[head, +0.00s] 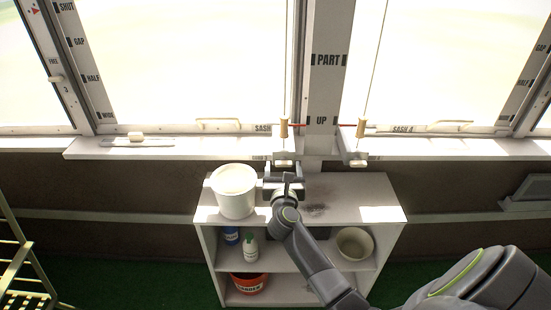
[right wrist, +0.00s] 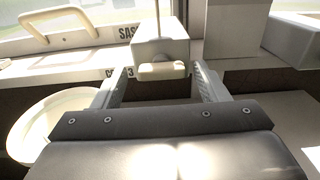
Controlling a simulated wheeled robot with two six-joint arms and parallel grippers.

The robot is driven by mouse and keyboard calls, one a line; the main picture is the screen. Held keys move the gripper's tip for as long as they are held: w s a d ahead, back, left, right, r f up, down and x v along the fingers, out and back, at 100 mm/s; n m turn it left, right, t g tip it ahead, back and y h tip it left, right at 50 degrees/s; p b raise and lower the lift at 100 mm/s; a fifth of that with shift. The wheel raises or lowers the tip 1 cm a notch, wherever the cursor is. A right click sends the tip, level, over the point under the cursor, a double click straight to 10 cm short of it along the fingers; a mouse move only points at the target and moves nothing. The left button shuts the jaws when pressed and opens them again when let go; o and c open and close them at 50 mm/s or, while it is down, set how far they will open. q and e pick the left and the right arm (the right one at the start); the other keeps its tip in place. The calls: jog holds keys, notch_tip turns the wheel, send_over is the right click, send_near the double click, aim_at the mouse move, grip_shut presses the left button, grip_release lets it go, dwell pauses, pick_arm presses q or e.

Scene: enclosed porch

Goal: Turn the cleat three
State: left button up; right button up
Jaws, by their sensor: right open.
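Cleat three (head: 283,163) is a small cream bar on a white block at the sill, under a hanging cord with a wooden toggle. In the right wrist view the cleat (right wrist: 163,70) lies level, left to right, between my fingers; a label ending in "3" is partly hidden beside it. My right gripper (head: 283,171) is open just in front of and below it. The wrist view shows the right gripper's fingers (right wrist: 163,82) apart on either side of the cleat, with no clear contact. My left gripper is not in view.
A white bucket (head: 236,190) stands on the shelf unit (head: 385,190), close to the left of my right gripper. A similar cleat (head: 358,162) sits right of the post (head: 326,90). Sash handles (head: 218,123) are above the sill. A ladder (head: 25,260) stands far left.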

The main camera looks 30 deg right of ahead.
jog(key=shift+w+d, duration=0.25)
jog(key=shift+w, duration=0.05)
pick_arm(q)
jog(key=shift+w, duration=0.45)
pick_arm(e)
jog(key=shift+r, duration=0.1)
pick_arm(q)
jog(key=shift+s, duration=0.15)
pick_arm(e)
jog(key=shift+s, duration=0.1)
jog(key=c, duration=1)
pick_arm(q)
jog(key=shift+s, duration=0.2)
